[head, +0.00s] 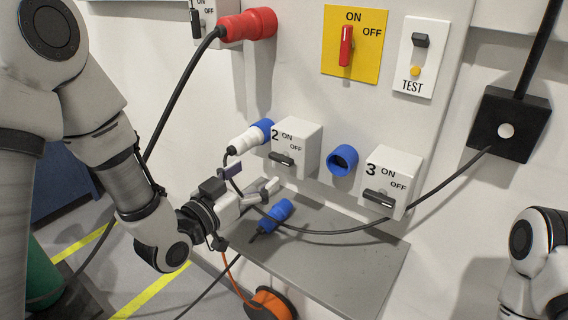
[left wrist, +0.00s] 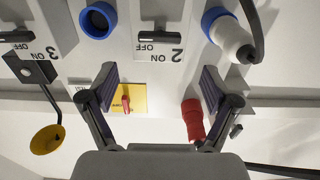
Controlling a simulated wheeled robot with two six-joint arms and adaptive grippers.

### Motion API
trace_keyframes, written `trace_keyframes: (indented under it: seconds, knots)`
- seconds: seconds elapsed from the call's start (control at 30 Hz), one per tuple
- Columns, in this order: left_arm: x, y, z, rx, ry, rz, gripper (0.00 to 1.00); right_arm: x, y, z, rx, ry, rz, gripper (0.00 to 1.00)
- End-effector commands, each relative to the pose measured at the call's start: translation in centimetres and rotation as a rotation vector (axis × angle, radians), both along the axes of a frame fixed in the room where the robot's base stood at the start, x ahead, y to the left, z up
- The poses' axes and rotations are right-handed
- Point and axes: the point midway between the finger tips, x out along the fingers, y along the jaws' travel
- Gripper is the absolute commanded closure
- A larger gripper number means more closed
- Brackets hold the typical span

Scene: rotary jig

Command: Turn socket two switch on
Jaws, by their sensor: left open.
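The socket two box (head: 297,147) is white, marked 2, ON and OFF, on the wall panel. Its black switch handle (head: 282,159) lies about level, towards the OFF side. A white and blue plug (head: 250,138) sits in its left side. My left gripper (head: 250,179) is open and empty, below and left of the handle and apart from it. The left wrist view is upside down; there the handle (left wrist: 159,37) shows beyond the open fingers (left wrist: 160,82), roughly centred between them. My right gripper is out of view.
Socket three (head: 393,180) and its blue inlet (head: 342,160) are to the right. A loose blue plug (head: 274,216) lies on the grey shelf (head: 340,262); a black cable (head: 330,232) hangs across just below the switches. A red switch (head: 346,46) is above.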

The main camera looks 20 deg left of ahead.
Motion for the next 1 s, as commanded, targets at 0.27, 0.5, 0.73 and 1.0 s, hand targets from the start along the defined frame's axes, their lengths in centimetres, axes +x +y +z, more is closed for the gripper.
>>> trace_keyframes:
  seconds: [0.27,0.5,0.73,1.0]
  knots:
    - [4.5,-1.8,0.3,0.006,0.003,-0.003,0.12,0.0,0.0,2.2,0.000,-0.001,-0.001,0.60]
    - [7.0,-2.6,0.0,0.002,0.003,0.000,0.12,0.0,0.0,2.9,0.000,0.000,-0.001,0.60]
    - [7.0,-2.6,-0.1,0.002,0.005,0.000,0.23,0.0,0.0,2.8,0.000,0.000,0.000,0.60]
    - [7.0,-2.6,-0.1,0.002,0.005,-0.001,0.73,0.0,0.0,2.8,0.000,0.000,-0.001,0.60]
